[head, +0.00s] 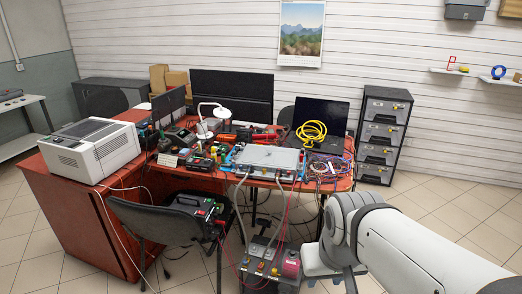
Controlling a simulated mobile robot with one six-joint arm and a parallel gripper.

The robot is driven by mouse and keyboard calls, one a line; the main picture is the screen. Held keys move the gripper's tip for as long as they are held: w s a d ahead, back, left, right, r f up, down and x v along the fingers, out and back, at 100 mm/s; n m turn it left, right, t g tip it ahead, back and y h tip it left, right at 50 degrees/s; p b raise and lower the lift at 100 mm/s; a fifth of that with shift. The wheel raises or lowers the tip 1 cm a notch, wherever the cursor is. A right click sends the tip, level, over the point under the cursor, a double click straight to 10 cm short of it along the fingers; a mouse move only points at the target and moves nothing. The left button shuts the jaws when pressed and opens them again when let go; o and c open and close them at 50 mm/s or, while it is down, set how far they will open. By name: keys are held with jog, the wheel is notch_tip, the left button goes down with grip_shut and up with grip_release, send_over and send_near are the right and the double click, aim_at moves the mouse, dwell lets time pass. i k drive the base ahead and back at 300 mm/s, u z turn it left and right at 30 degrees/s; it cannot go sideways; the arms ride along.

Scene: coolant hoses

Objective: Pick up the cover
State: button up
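A flat light-grey metal plate, which looks like the cover (268,157), lies on a unit with blue corners near the front edge of the red desk. Two grey hoses (238,205) hang from its front down toward the floor. My white arm comes in from the lower right, in front of the desk and well short of the plate. My gripper's fingers cannot be made out in this view.
A red-brown desk (75,215) holds a white printer (90,148), monitors (232,95), a lamp, tools and a yellow coiled cable (311,132). A black chair (165,225) and a dark floor unit (270,262) stand in front. The tiled floor at right is clear.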

aim_at(262, 156)
jog(key=u, duration=0.05)
jog(key=i, duration=1.65)
jog(key=z, duration=0.05)
